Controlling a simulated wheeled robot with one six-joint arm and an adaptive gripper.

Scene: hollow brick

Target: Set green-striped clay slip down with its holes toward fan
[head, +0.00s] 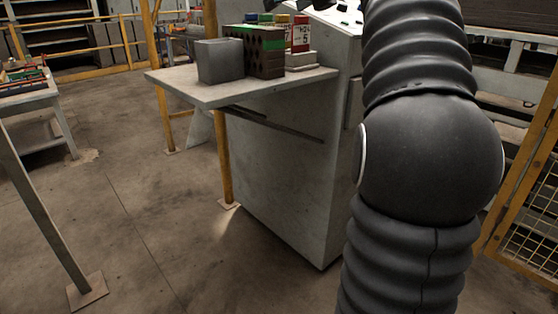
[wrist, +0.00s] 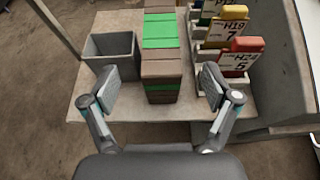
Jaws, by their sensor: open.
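The green-striped clay slip (head: 266,54) is a dark brown block with green bands, standing on a grey side table (head: 215,96). In the head view, the face toward the camera shows rows of dark holes. In the wrist view, the slip (wrist: 162,68) lies ahead, seen from above, with its top and near end showing. My gripper (wrist: 160,84) is open, its two fingers apart to the left and right of the slip in the picture; I cannot tell their height over it. I cannot make out a fan.
A grey open bin (wrist: 112,46) stands close left of the slip. A rack with labelled coloured pieces (wrist: 240,60) stands close on the right. A grey cabinet (head: 285,180) adjoins the table. The table's near strip is bare; open floor (head: 130,220) lies left.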

